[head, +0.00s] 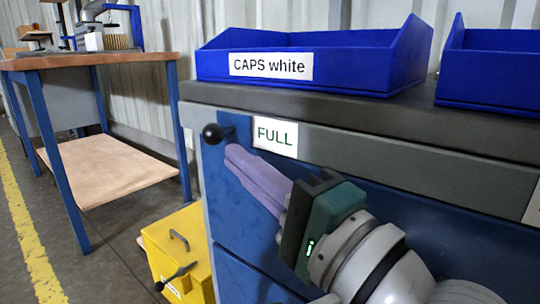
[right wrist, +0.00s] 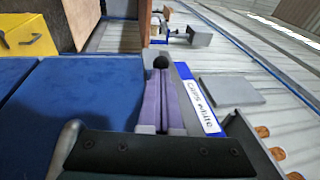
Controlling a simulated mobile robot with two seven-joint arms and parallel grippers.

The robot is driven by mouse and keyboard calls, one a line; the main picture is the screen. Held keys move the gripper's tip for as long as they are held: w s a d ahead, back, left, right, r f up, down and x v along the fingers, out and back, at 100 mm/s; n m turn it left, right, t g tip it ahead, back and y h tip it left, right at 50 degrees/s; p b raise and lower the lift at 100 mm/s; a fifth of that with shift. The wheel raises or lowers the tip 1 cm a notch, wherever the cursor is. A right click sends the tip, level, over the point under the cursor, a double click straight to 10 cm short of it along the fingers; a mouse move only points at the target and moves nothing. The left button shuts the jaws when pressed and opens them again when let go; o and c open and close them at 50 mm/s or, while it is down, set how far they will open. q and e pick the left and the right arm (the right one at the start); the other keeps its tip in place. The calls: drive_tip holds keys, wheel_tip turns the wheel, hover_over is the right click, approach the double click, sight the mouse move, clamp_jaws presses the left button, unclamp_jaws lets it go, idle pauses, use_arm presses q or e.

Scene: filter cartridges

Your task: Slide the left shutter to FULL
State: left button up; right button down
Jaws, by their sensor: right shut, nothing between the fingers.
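The left shutter shows as a small blue plate (head: 238,122) with a black ball knob (head: 212,133), at the left end of the grey rail under the bench top. Just right of it a white label (head: 276,137) reading FULL is uncovered. My right gripper (head: 232,152) has its purple fingers together and empty, with the tips just right of and below the knob. In the right wrist view the knob (right wrist: 160,62) is straight beyond the fingertips (right wrist: 160,92); I cannot tell if they touch. My left gripper is out of view.
A blue bin (head: 330,62) marked CAPS white stands on the bench top above, with another blue bin (head: 490,70) to its right. A yellow box (head: 185,250) stands on the floor at lower left. A wooden-topped table (head: 90,60) is farther left.

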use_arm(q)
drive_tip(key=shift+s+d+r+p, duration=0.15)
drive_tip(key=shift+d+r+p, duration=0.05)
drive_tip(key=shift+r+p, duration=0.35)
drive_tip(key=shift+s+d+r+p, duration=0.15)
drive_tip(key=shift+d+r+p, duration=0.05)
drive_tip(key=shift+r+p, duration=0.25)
use_arm(e)
drive_tip(key=v, duration=1.1)
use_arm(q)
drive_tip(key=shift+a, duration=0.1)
